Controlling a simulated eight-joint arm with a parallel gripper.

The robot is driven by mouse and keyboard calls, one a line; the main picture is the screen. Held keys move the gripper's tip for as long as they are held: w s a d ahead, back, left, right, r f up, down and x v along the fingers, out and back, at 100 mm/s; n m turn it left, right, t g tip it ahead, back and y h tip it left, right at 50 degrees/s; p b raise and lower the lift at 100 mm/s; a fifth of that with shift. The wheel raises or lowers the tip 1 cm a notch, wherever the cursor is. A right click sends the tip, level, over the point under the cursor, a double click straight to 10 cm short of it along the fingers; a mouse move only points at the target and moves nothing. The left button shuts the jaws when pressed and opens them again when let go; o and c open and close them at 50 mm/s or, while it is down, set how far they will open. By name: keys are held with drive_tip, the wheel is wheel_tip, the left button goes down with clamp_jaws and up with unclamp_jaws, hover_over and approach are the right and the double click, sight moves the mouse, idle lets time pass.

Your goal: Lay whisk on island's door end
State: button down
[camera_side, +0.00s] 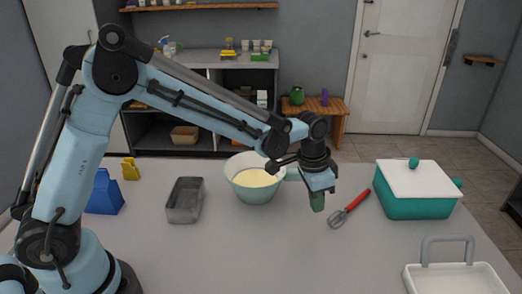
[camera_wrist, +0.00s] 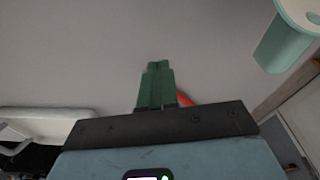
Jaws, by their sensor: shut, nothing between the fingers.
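The whisk (camera_side: 349,208) lies on the grey island top (camera_side: 270,248), right of my gripper in the side view. Its red handle points back right and its wire head front left. My gripper (camera_side: 317,208) points down with its green fingers shut and empty, just left of the whisk and apart from it. In the wrist view the fingers (camera_wrist: 157,66) are together, and a bit of the red handle (camera_wrist: 186,99) shows beside them; the rest of the whisk is hidden. The white door (camera_side: 397,80) stands beyond the island's far edge, toward the right.
A mint bowl (camera_side: 252,190) with yellow contents stands left of my gripper. A teal box with a white lid (camera_side: 414,177) is right of the whisk. A white tray (camera_side: 455,280) is front right. A grey tin (camera_side: 185,201) stands further left. The front middle is clear.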

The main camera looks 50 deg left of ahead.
sight(337, 209)
drive_tip(key=w+d, duration=0.1)
drive_tip(key=w, duration=0.2)
drive_tip(key=w+d, duration=0.1)
drive_tip(key=shift+w+d, duration=0.15)
drive_tip(key=shift+d, duration=0.2)
drive_tip(key=shift+w+f, duration=0.1)
drive_tip(key=shift+f, duration=0.8)
drive_tip(key=shift+s+a, duration=0.45)
drive_tip(key=shift+s, duration=0.3)
drive_tip(key=shift+s+a, duration=0.45)
drive_tip(key=shift+s, duration=0.35)
drive_tip(key=shift+s+a, duration=0.45)
drive_tip(key=shift+s, duration=0.3)
drive_tip(key=shift+r, duration=0.8)
